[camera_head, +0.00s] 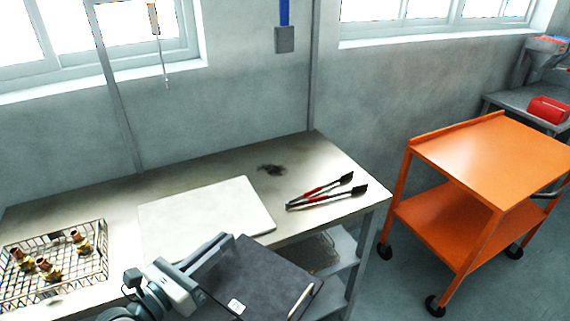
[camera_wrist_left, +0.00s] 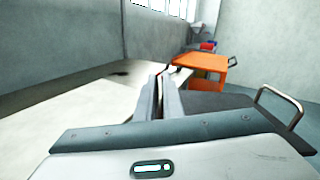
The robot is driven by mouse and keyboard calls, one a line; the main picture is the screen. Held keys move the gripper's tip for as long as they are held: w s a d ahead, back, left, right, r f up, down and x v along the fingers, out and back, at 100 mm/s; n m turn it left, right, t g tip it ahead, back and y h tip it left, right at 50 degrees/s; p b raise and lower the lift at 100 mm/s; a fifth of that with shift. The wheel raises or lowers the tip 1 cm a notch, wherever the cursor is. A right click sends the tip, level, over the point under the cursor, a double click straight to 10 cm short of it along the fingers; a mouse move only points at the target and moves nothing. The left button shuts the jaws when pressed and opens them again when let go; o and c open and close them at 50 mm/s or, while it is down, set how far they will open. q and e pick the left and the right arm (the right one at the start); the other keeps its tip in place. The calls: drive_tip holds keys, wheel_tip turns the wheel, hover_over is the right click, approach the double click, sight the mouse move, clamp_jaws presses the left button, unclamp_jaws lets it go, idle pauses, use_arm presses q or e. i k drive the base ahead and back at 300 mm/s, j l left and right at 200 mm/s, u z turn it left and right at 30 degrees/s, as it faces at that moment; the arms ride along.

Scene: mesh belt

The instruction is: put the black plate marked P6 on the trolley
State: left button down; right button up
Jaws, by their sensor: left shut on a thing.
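My left gripper (camera_head: 215,252) is shut on the edge of a flat black plate (camera_head: 258,270), which it holds at the front of the bench. The plate carries a small white label (camera_head: 236,306), too small to read surely, and a pale bar handle (camera_head: 300,302) on its far side. In the left wrist view the fingers (camera_wrist_left: 162,95) are closed together, with the plate (camera_wrist_left: 225,104) to their right and the handle (camera_wrist_left: 280,98) beyond. The orange trolley (camera_head: 490,155) stands at the right, its top shelf empty; it also shows in the left wrist view (camera_wrist_left: 200,63). My right gripper is not in view.
The metal bench (camera_head: 190,178) holds a white board (camera_head: 205,215), red-handled tongs (camera_head: 325,192) and a wire basket (camera_head: 55,270) with several small brass-like parts. Floor shows between bench and trolley. A red object (camera_head: 548,110) sits on a grey table behind the trolley.

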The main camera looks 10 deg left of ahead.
sight(474, 164)
drive_tip(key=i+l, duration=0.15)
drive_tip(key=l, duration=0.2)
drive_tip(key=i+l, duration=0.1)
drive_tip(key=l, duration=0.25)
drive_tip(key=i+l, duration=0.15)
drive_tip(key=l, duration=0.15)
drive_tip(key=i+l+u, duration=0.25)
drive_tip(key=l, duration=0.85)
drive_tip(key=i+l+u, duration=0.25)
drive_tip(key=l, duration=0.8)
drive_tip(key=l+u, duration=0.2)
drive_tip(key=l, duration=0.9)
drive_tip(key=l+u, duration=0.35)
drive_tip(key=l, duration=1.35)
drive_tip(key=i+l+u, duration=0.1)
drive_tip(key=l, duration=0.55)
drive_tip(key=i+l, duration=0.1)
drive_tip(key=l, duration=0.5)
drive_tip(key=i+l+u, duration=0.15)
drive_tip(key=l, duration=0.5)
